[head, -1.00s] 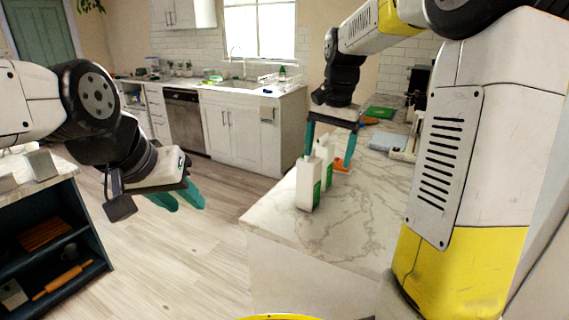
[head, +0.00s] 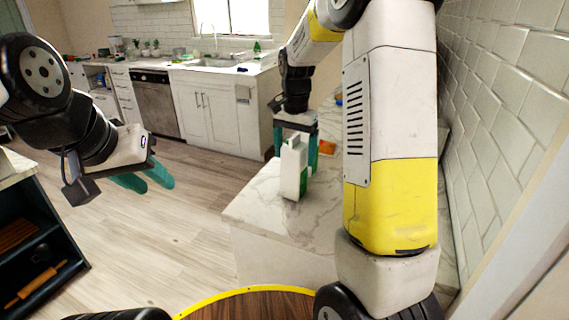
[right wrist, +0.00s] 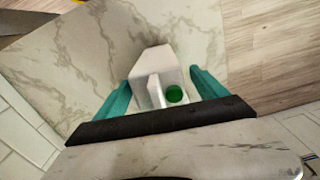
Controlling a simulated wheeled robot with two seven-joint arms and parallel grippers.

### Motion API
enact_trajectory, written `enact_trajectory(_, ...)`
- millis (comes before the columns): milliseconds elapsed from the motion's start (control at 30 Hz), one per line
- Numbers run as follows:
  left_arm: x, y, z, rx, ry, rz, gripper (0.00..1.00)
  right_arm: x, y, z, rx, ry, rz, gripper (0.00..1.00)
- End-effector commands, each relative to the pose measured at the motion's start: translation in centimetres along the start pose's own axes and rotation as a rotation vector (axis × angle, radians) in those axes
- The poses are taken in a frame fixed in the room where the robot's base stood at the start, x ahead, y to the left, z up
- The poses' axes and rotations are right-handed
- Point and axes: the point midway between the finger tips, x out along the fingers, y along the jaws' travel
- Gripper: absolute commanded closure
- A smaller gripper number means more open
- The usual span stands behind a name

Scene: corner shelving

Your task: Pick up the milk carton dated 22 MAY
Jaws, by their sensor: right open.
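A white milk carton (head: 293,172) with a green label stands upright near the end of the marble counter in the head view. In the right wrist view the milk carton (right wrist: 154,62), with a handle and a green cap, lies between my right gripper's fingers. My right gripper (head: 295,158) points down over the carton, open, with one teal finger on each side. I cannot tell whether either finger touches it. No date is readable, and a second carton is not clearly visible now. My left gripper (head: 145,183) hangs over the floor at left, open and empty.
The marble counter (head: 250,208) ends close to the carton, with wooden floor to its left. An orange item (head: 328,147) lies behind the carton. A tiled wall (head: 500,130) is at right. A dark shelf unit (head: 45,240) stands at lower left.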

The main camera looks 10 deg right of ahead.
Motion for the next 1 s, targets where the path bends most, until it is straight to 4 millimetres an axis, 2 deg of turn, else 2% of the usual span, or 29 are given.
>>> enact_trajectory(233, 0.0, 0.0, 0.0, 0.0, 0.0, 0.0, 0.64, 0.17, 0.0, -0.01, 0.0, 0.0, -0.001, 0.2)
enact_trajectory(633, 0.0, 0.0, -0.01, 0.0, 0.0, 0.0, 0.64, 0.15, -0.01, 0.01, -0.001, 0.0, -0.001, 0.99)
enact_trajectory(1000, 0.0, 0.0, -0.01, 0.0, 0.0, 0.0, 0.64, -0.04, -0.06, -0.03, -0.001, 0.002, -0.003, 1.0)
